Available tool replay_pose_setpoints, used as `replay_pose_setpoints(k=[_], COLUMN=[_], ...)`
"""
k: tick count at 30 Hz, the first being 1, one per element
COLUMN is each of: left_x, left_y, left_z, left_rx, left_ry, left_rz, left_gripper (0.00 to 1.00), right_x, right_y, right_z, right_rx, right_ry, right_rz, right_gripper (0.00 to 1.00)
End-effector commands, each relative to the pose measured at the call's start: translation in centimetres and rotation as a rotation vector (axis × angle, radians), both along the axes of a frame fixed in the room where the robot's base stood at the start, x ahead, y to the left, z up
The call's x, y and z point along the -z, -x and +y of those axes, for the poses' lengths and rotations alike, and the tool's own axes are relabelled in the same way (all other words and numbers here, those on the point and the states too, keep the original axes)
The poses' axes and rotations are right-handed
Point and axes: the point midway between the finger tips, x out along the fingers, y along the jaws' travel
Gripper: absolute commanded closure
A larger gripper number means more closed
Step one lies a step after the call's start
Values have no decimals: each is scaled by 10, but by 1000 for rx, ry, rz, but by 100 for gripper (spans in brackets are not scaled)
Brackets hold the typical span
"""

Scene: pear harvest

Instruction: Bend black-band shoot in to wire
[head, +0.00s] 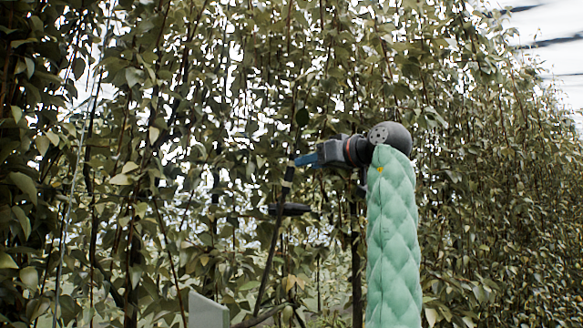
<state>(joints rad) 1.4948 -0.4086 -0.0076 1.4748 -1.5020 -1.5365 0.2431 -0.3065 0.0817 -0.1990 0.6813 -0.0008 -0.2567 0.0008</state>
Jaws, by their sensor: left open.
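My left gripper (304,160) points to the left in mid-air, at the end of an arm in a green padded sleeve. It is open, and its blue fingertip lies next to a thin dark upright shoot (274,242) in the picture. Dark and pale marks, which look like a band (288,180), show on this shoot just below the fingertip. I cannot tell whether the finger touches the shoot or is in front of it. I cannot make out the wire for certain among the leaves. My right gripper is not in view.
Dense pear foliage (190,120) fills most of the view, with many thin hanging stems. A dark horizontal object (288,209) sits below the gripper; I cannot tell what it is. A pale flat plate (208,310) stands at the bottom. Open sky shows at the upper right.

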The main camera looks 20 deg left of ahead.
Motion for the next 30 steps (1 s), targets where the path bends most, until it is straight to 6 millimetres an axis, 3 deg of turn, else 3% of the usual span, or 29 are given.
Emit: replay_pose_setpoints(k=[6, 18, 29, 30], left_x=[-4, -2, 0, 0], left_y=[-12, -32, -34, -34], left_z=[22, 61, 64, 64], left_rx=[0, 0, 1, 1], left_ry=[0, 1, 0, 0], left_rz=[1, 0, 0, 0], left_gripper=[58, 58, 58, 62], right_x=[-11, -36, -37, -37], right_y=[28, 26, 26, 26], right_z=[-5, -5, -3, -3], right_rx=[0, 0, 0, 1], right_ry=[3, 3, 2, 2], right_rz=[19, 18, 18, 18], right_gripper=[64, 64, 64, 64])
